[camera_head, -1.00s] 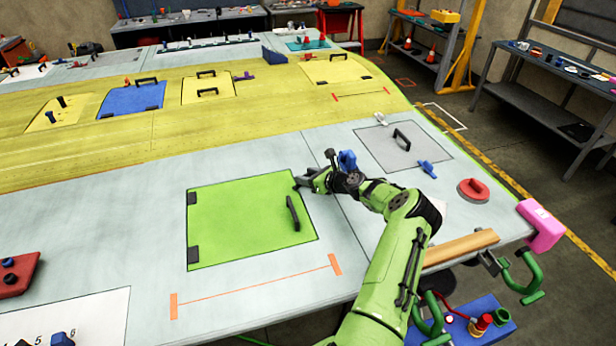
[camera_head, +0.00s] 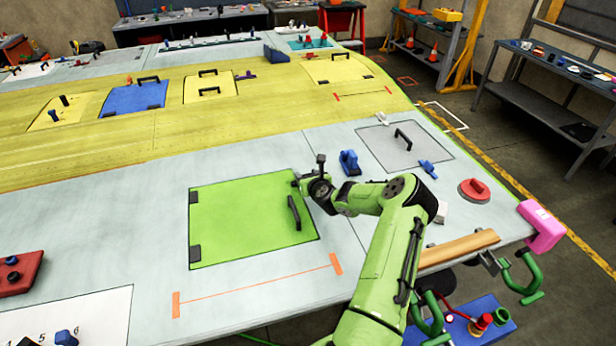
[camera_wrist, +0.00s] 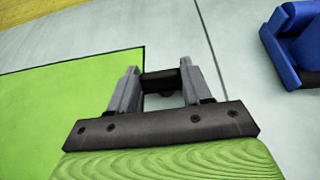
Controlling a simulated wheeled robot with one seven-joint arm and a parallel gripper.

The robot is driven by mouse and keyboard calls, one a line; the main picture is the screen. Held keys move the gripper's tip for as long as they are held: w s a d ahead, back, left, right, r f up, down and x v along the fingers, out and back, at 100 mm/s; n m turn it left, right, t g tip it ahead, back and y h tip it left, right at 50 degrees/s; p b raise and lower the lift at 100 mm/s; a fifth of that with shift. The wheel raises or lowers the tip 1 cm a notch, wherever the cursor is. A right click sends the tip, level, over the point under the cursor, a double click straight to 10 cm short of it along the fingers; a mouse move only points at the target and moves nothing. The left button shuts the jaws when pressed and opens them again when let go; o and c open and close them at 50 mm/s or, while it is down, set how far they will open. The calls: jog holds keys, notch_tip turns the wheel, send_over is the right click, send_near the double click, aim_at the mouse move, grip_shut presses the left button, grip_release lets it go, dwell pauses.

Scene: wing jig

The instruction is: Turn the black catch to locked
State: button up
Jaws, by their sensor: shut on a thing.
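The green hatch panel (camera_head: 240,222) lies flat and closed in the grey wing surface, with a black handle (camera_head: 294,213) near its right edge. My gripper (camera_head: 299,182) is at the panel's upper right edge. In the wrist view, the black catch (camera_wrist: 160,80) sits between the two grey fingers of my gripper (camera_wrist: 157,82), beside the panel's right edge. The fingers are shut on it. The fingers hide parts of the catch, and in the head view it cannot be made out clearly. Its exact turn angle is hard to tell.
A blue block-like part (camera_head: 349,162) stands just right of my gripper and also shows in the wrist view (camera_wrist: 295,45). A grey panel (camera_head: 404,147) with a black handle lies farther right. A red disc (camera_head: 474,190) is near the table edge. The surface above the green panel is clear.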

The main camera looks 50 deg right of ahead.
jog(key=shift+m+h, duration=0.3)
jog(key=o, duration=1.1)
jog(key=shift+c, duration=0.2)
jog(key=b+v, duration=0.1)
jog(key=v, duration=1.4)
jog(key=shift+s+a+r, duration=0.2)
jog(key=shift+a+r, duration=0.05)
jog(key=shift+a, duration=0.05)
jog(key=shift+f, duration=0.1)
